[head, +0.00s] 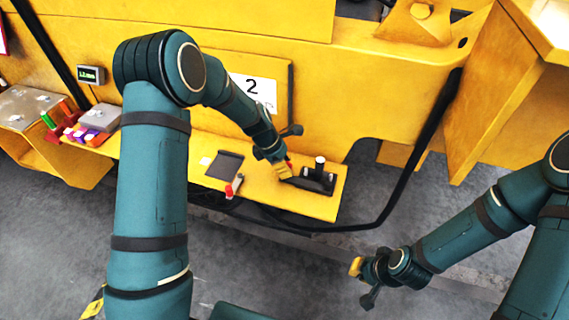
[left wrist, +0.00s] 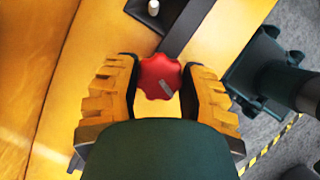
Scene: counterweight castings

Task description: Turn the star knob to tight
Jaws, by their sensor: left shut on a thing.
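The red star knob (left wrist: 160,77) sits between the two yellow fingers of my left gripper (left wrist: 162,84) in the left wrist view, with a grey mark on its face pointing down and to the right. My left gripper is shut on it. In the head view my left gripper (head: 284,170) is at the black fixture (head: 318,184) on the yellow ledge, and only a bit of red shows there. My right gripper (head: 357,267) hangs over the grey floor, away from the ledge; its finger opening cannot be made out.
A dark tray (head: 225,165) and a small red-topped part (head: 230,190) lie left of the fixture. A pale-topped post (head: 319,164) stands on the fixture. Coloured parts (head: 75,127) and a small display (head: 90,74) are further left. A black cable (head: 395,190) runs along the ledge.

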